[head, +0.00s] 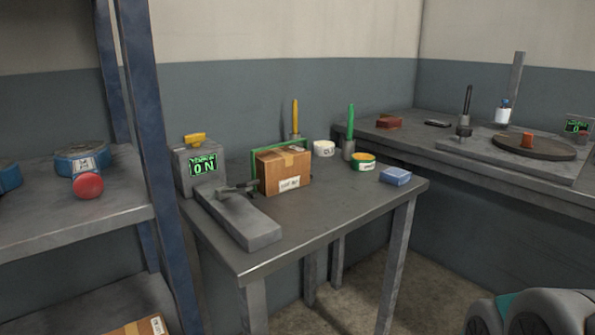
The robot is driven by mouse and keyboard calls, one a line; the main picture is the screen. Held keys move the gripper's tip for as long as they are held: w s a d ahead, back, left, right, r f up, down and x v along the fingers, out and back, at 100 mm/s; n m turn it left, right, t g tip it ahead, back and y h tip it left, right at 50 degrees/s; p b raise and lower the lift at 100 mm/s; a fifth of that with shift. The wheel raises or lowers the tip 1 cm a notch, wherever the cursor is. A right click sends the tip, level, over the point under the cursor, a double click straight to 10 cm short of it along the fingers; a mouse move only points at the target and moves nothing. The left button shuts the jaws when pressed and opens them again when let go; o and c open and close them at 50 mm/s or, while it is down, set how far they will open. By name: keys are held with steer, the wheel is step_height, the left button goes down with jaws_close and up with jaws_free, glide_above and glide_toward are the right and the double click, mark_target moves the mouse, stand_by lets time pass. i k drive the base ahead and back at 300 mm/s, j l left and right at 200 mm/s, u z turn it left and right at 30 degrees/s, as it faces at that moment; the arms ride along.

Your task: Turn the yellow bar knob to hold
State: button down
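The yellow bar knob (195,139) sits on top of a grey box (185,178) at the back left of the near table. The box has a dark display (203,165) with green lettering on its front. Its large line looks like "ON"; the smaller line above is too small to read. The knob's bar lies roughly crosswise, left to right in the picture. I cannot make out a hold mark beside it. My gripper is not in view. Grey rounded parts with a teal patch at the bottom right corner look like my own arm.
A long grey block (238,217) lies before the box. A cardboard box (283,170), tape rolls and a blue block (396,176) share the table (330,205). Upright yellow (295,117) and green (350,122) handles stand behind. A blue shelf post (155,130) rises close left of the knob.

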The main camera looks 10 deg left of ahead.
mark_target(195, 139)
steer(key=u, duration=1.2)
steer(key=k+l, duration=0.15)
steer(key=k, duration=0.35)
